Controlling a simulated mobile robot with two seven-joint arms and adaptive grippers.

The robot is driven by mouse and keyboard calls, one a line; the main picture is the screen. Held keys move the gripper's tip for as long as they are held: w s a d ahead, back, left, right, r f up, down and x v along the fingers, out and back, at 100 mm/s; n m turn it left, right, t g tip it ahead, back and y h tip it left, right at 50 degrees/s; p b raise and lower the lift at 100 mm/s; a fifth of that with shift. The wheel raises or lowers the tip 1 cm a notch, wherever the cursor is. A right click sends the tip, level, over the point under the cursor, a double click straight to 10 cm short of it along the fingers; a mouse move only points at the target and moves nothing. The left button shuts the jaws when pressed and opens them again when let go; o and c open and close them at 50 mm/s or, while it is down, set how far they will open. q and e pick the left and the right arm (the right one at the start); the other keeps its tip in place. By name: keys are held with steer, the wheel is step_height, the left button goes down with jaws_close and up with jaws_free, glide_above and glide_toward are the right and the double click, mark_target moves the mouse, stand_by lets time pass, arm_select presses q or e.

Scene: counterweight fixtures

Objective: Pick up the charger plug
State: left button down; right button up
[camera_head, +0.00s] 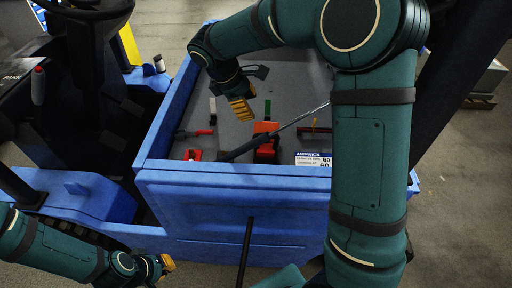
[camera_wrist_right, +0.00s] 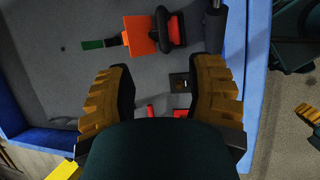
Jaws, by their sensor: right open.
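A small dark block with a round mark (camera_wrist_right: 180,86), which may be the charger plug, lies on the grey tray floor. In the wrist view it shows between the fingers, nearer the right one. It also shows as a dark brown shape in the head view (camera_head: 223,156). I cannot tell its height gap to the fingers. My right gripper (camera_wrist_right: 168,70) is open and empty, pointing down over the tray; in the head view it is above the middle (camera_head: 247,92). My left gripper (camera_head: 166,265) is low outside the tray at the left; its jaws are unclear.
The blue-walled tray (camera_head: 240,178) holds an orange-red item (camera_head: 266,128), a red piece (camera_head: 193,155), a red-handled tool (camera_head: 200,132), a green item (camera_head: 212,105) and a long rod (camera_head: 300,118). The rod's dark end lies near the dark block. Bare grey floor lies towards the back.

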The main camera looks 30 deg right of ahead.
mark_target(266, 134)
steer(key=b+x, duration=0.1)
steer(key=x, duration=0.2)
steer(key=b+x, duration=0.1)
steer(key=x, duration=0.2)
steer(key=b+x, duration=0.1)
steer(key=x, duration=0.3)
steer(key=shift+w+a+f, duration=0.2)
steer(key=shift+a, duration=0.2)
steer(key=shift+s+d+f, duration=0.15)
steer(key=shift+d+f, duration=0.1)
steer(key=shift+f, duration=0.25)
steer(key=b+x, duration=0.1)
steer(key=x, duration=0.3)
steer(key=shift+s+d+f, duration=0.15)
steer(key=shift+d+f, duration=0.05)
arm_select(q)
step_height(266, 134, down, 5)
steer(key=shift+s+d+f, duration=0.1)
arm_select(e)
steer(key=shift+o, duration=0.2)
steer(key=shift+r, duration=0.1)
jaws_close()
